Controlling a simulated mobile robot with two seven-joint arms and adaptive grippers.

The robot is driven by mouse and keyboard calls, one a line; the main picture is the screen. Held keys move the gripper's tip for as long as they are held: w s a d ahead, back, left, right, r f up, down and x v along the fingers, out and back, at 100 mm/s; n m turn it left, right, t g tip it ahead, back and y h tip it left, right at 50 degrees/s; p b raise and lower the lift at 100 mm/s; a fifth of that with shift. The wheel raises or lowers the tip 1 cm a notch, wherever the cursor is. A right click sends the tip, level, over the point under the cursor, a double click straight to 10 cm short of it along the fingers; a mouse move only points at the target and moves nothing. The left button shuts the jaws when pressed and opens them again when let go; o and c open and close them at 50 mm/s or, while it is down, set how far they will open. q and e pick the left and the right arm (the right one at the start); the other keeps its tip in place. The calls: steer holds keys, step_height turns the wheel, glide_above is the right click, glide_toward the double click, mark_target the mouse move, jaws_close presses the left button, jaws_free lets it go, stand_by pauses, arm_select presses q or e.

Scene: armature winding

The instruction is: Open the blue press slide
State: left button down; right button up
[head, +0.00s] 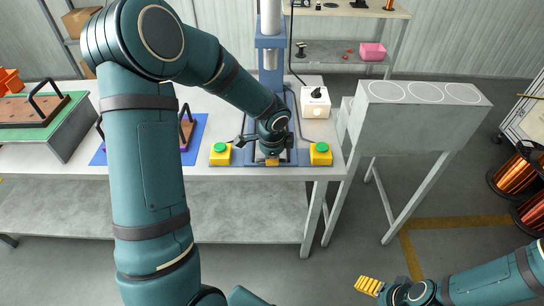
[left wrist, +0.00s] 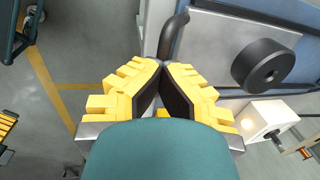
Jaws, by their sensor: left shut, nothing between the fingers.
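The blue press (head: 271,57) stands on the white workbench, its base between two yellow boxes with green buttons. In the left wrist view its slide is a grey plate (left wrist: 215,35) with a black curved handle (left wrist: 172,36) at one end and a black cylinder (left wrist: 266,65) on top. My left gripper (left wrist: 164,66) is shut and empty, its yellow fingertips close to the handle's near end; I cannot tell if they touch. In the head view my left arm and wrist hide most of the slide. My right gripper (head: 368,286) is low at the right, away from the press.
Yellow button boxes (head: 220,154) and (head: 320,154) flank the press. A white box with a black knob (head: 315,103) stands behind right. A grey stand (head: 420,92) is right of the bench. A blue mat (head: 193,153) lies to the left. Floor before the bench is free.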

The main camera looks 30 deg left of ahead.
arm_select(q)
steer(key=shift+s+f, duration=0.25)
steer(key=shift+f, duration=0.1)
steer(key=c, duration=1.1)
jaws_free()
steer(key=shift+w, duration=0.15)
steer(key=shift+o, duration=0.4)
steer(key=shift+w+a, duration=0.1)
steer(key=shift+r, duration=0.2)
steer(key=shift+r, duration=0.25)
step_height(320, 180, up, 11)
steer(key=s+d, duration=0.1)
steer(key=s, duration=0.1)
steer(key=shift+d, duration=0.15)
